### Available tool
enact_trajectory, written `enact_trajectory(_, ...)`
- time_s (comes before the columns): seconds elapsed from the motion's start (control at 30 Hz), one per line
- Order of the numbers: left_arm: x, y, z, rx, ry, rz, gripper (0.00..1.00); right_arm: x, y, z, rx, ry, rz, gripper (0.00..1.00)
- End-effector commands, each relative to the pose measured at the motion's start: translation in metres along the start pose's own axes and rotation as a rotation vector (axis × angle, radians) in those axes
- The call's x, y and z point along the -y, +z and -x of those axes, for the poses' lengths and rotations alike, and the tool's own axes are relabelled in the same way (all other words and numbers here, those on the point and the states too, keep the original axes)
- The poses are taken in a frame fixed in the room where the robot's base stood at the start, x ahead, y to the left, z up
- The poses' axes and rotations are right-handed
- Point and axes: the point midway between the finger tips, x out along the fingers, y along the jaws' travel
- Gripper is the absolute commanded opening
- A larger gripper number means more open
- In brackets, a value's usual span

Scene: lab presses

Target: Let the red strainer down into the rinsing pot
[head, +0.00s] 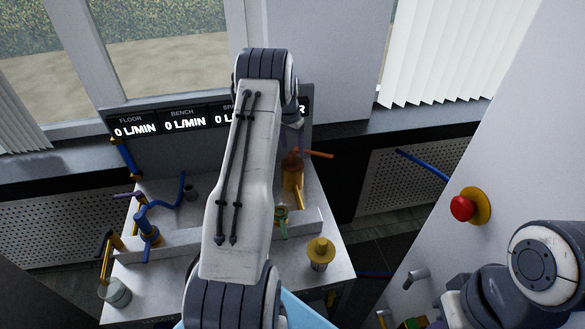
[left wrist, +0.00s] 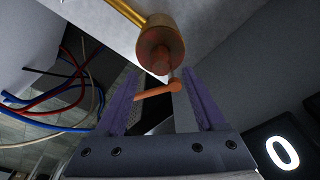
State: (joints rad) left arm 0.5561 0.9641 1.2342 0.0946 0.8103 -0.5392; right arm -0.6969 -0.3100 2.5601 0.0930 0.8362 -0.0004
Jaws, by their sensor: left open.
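I cannot make out a red strainer or a rinsing pot in either view. My left gripper (head: 294,138) is mostly hidden behind my own forearm in the head view, above the bench's back right. In the left wrist view my left gripper (left wrist: 160,82) is open, its purple fingers spread. An orange lever (left wrist: 158,90) shows between the fingers, below a brown-orange valve body (left wrist: 160,48); I cannot tell if they touch. In the head view this valve (head: 292,176) stands on the bench with its orange lever (head: 319,154) pointing right. My right gripper is out of view.
The pale bench (head: 165,272) carries a blue tap (head: 147,228), a gold tap (head: 107,255), a grey cup (head: 115,292), a green-ringed fitting (head: 281,215) and a yellow knob (head: 320,250). A panel with flow readouts (head: 180,122) stands behind. A red button (head: 463,207) is on the right wall.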

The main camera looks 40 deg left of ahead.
Motion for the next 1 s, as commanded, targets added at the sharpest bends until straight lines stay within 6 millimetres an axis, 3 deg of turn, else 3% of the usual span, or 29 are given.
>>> enact_trajectory(0.1,0.001,0.005,-0.017,0.007,0.004,0.002,0.71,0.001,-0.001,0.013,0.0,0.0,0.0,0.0)
enact_trajectory(0.27,0.001,0.005,-0.038,0.004,0.002,0.002,0.71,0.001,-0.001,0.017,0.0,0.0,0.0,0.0)
enact_trajectory(0.53,0.002,0.004,-0.042,0.0,0.001,0.001,0.71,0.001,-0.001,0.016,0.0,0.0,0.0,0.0)
enact_trajectory(0.57,0.002,0.004,-0.042,0.001,0.001,0.001,0.67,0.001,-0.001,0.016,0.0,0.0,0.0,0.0)
enact_trajectory(0.73,0.002,0.004,-0.042,0.001,0.001,0.001,0.02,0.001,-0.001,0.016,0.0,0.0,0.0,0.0)
enact_trajectory(1.0,0.002,0.004,-0.042,0.001,0.001,0.001,0.0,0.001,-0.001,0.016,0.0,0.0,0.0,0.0)
